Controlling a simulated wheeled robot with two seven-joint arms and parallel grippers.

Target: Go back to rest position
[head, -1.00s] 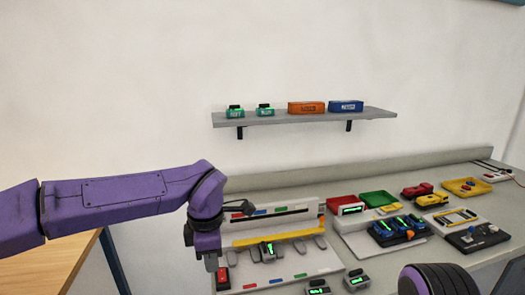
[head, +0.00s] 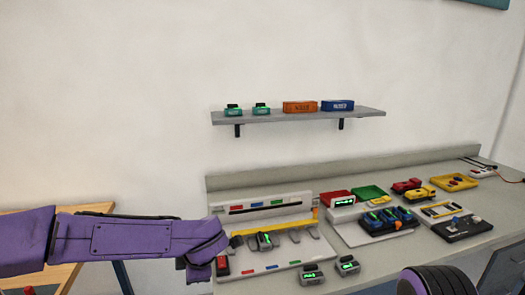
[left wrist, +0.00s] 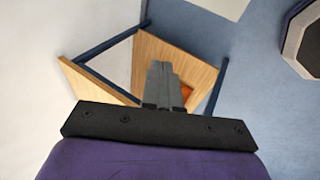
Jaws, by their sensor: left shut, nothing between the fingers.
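My purple left arm comes in from the left in the head view, its wrist low beside the left end of the workbench (head: 375,212). My left gripper (left wrist: 165,72) shows in the left wrist view, its grey fingers together with nothing between them. It points toward wooden furniture (left wrist: 196,58) standing over a blue-grey floor, apart from it. In the head view I cannot make out the left fingertips. Of my right arm only a dark, purple-ringed part shows at the bottom edge; its gripper is out of view.
Two small grey devices (head: 311,274) with green displays sit at the bench front. A wall shelf (head: 290,115) holds several small boxes. A wooden table (head: 70,262) stands at left.

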